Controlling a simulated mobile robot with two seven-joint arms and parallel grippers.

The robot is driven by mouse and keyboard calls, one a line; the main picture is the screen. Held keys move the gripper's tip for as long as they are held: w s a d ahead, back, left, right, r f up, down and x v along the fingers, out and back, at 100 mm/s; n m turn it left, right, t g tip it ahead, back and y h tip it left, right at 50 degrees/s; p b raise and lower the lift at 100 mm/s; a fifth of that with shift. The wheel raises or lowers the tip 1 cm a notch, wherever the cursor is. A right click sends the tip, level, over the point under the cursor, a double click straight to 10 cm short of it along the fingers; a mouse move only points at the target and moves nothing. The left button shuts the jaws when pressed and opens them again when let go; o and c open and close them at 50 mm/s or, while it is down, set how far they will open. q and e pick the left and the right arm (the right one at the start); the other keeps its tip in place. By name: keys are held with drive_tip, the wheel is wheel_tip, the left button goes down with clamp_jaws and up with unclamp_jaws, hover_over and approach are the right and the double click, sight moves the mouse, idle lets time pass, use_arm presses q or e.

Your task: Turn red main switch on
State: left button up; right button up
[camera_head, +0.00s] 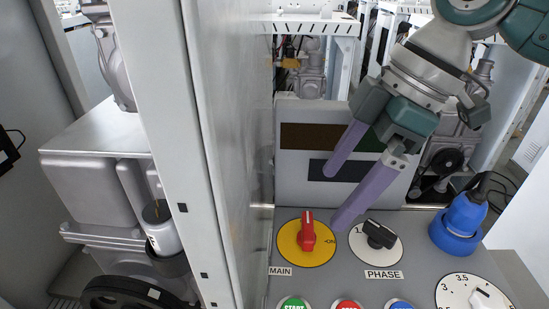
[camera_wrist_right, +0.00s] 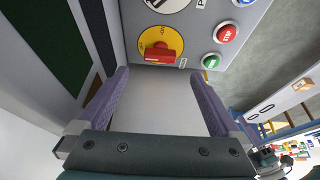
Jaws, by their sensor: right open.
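The red main switch (camera_head: 307,232) is a knob on a round yellow disc (camera_head: 288,243) above a MAIN label (camera_head: 280,271). Its handle points roughly up in the head view, and an ON mark shows at the disc's right. My right gripper (camera_head: 335,198) is open and empty, with purple fingers. One fingertip is near the disc's upper right; whether it touches the panel cannot be told. In the right wrist view the red switch (camera_wrist_right: 160,54) lies just beyond the gap between the open fingers (camera_wrist_right: 159,74). My left gripper is not in view.
A black PHASE knob (camera_head: 378,234) on a white disc sits close right of the main switch. Green, red and blue buttons (camera_head: 347,303) line the front. A blue socket (camera_head: 460,222) and a white dial (camera_head: 480,295) are at right. A tall cabinet wall (camera_head: 190,150) stands at left.

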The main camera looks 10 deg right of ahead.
sight(309, 225)
drive_tip(key=x, duration=0.7)
drive_tip(key=shift+a+f, duration=0.15)
drive_tip(key=c, duration=1.4)
